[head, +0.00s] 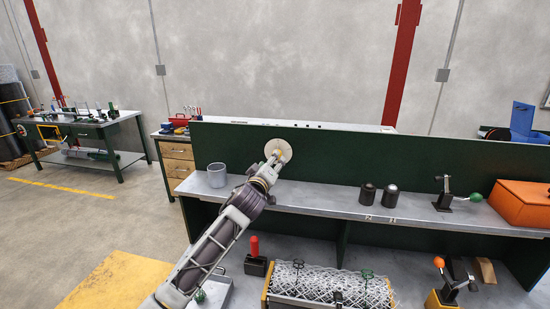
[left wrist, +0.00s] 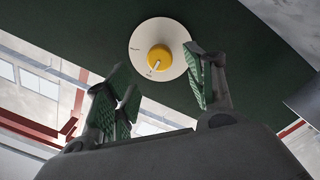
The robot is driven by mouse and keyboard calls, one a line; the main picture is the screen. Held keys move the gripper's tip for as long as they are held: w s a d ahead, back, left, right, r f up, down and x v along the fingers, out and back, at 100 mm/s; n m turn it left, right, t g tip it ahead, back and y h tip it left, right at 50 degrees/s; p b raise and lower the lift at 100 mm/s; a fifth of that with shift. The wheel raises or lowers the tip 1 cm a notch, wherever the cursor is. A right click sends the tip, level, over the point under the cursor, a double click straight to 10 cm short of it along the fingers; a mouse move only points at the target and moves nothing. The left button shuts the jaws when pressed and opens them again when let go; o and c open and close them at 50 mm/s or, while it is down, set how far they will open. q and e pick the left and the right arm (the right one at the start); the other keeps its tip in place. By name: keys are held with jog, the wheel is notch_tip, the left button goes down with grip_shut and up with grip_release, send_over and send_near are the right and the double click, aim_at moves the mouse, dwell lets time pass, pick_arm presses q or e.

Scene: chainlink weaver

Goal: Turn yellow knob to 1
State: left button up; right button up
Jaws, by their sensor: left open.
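The yellow knob (left wrist: 160,58) sits at the centre of a round cream dial plate (left wrist: 141,40) on a dark green panel in the left wrist view. A white pointer mark shows on the knob's lower left side. Small markings on the plate are too small to read. In the head view the dial plate (head: 284,147) shows on the green panel, with the knob mostly hidden behind my left gripper (head: 274,160). My left gripper (left wrist: 160,95) is open in front of the dial, its fingers apart on either side below the knob, with nothing between them. My right gripper is not in view.
A grey cup (head: 217,175) stands on the shelf left of my arm. Below are a red-handled lever (head: 255,257) and a chainlink roll (head: 325,283).

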pick_arm(q)
jog(key=shift+p+x, duration=0.5)
jog(key=shift+x, duration=2.1)
jog(key=c, duration=1)
